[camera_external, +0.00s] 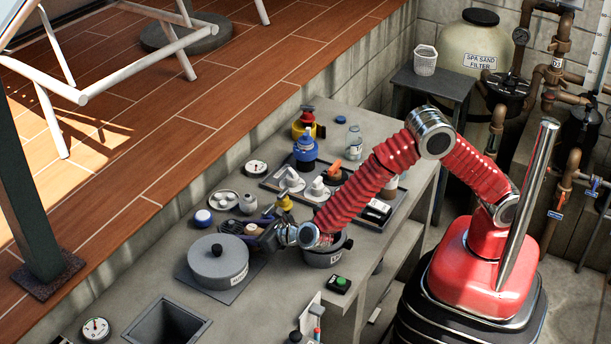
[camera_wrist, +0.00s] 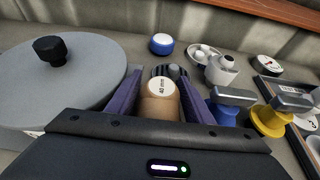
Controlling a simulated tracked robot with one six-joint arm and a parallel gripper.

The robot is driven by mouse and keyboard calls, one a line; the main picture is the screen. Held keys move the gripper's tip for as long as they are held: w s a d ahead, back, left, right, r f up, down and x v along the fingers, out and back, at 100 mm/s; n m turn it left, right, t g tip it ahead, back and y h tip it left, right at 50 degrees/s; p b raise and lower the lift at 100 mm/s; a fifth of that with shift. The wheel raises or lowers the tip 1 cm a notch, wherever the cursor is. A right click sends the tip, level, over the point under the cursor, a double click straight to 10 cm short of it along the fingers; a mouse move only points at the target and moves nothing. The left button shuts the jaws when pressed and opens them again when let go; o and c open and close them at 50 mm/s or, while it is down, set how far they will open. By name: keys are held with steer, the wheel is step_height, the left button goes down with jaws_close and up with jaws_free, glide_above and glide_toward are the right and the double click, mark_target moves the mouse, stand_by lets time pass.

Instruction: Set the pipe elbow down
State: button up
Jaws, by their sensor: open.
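My gripper (camera_external: 256,236) is low over the worktop beside the large grey lidded pot. In the wrist view its purple fingers (camera_wrist: 160,103) are spread, with a tan cylinder (camera_wrist: 160,108) marked 40 mm between them. Whether the fingers touch it I cannot tell. A pale grey-white fitting (camera_external: 248,203), shaped like a pipe elbow, stands on the worktop beyond the gripper; it also shows in the wrist view (camera_wrist: 221,70), clear of the fingers. Other white fittings (camera_external: 290,182) stand on the dark tray. Which one is the named elbow I cannot tell for sure.
The grey pot (camera_external: 217,268) stands close on the left, and a smaller dark pot (camera_external: 325,258) under my arm. A blue-and-white cap (camera_external: 203,217) and a dish of white balls (camera_external: 222,200) lie behind. A square opening (camera_external: 168,322) is at the front; bare worktop (camera_external: 130,290) surrounds it.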

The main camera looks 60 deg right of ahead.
mark_target(250, 226)
steer(key=shift+r, duration=0.15)
steer(key=shift+r, duration=0.6)
steer(key=v, duration=0.3)
steer(key=shift+r, duration=0.4)
step_height(250, 226, up, 5)
steer(key=shift+r, duration=0.45)
